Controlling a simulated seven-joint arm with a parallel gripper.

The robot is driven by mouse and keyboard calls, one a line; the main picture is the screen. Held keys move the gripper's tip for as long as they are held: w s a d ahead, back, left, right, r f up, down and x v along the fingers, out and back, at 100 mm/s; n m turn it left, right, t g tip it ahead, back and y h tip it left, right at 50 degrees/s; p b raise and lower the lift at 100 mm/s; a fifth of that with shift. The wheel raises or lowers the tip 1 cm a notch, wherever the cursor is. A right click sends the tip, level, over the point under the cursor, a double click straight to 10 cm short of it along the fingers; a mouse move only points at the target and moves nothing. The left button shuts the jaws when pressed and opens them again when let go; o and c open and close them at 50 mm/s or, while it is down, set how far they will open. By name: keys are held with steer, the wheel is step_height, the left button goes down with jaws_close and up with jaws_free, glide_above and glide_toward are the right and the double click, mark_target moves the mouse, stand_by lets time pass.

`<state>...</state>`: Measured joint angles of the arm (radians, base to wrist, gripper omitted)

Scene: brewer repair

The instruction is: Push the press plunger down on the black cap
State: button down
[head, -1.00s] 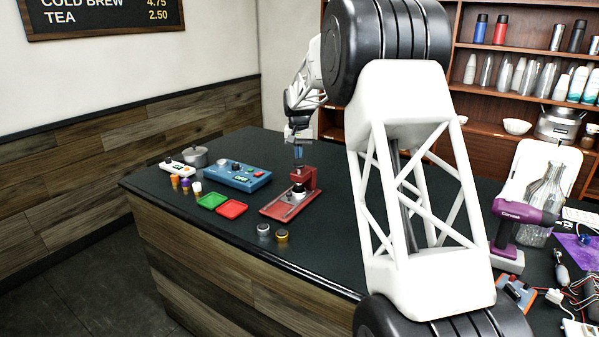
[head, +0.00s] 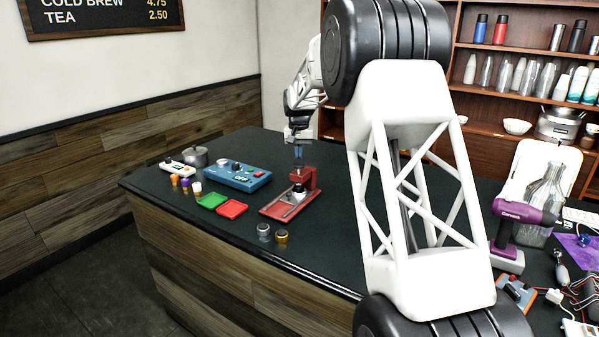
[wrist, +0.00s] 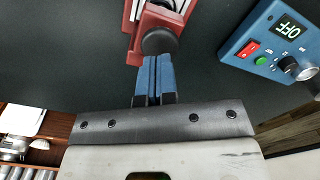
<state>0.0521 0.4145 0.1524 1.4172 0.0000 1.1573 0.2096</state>
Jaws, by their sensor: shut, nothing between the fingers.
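The red press (head: 306,180) stands on its red base plate (head: 272,208) on the dark counter. A round black knob (wrist: 159,41), which looks like the plunger top, shows in the wrist view just beyond my fingertips. In the head view a small dark part (head: 298,188) sits low at the front of the press above a silver piece; I cannot tell the black cap from the plunger there. My gripper (head: 298,165), with blue fingers (wrist: 153,66), is shut and empty. It points down above the press. I cannot tell whether the fingertips touch the knob.
A blue control box (head: 237,177) with an OFF display stands left of the press. Green (head: 211,201) and red (head: 232,209) trays lie in front of it. Silver (head: 263,231) and gold (head: 281,236) caps stand near the counter's front edge. A metal pot (head: 195,156) is behind.

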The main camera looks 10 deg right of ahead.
mark_target(299, 164)
steer(key=shift+f, duration=1.8)
stand_by(0.7)
steer(key=shift+r, duration=2.7)
steer(key=shift+r, duration=0.1)
steer(key=shift+r, duration=2.9)
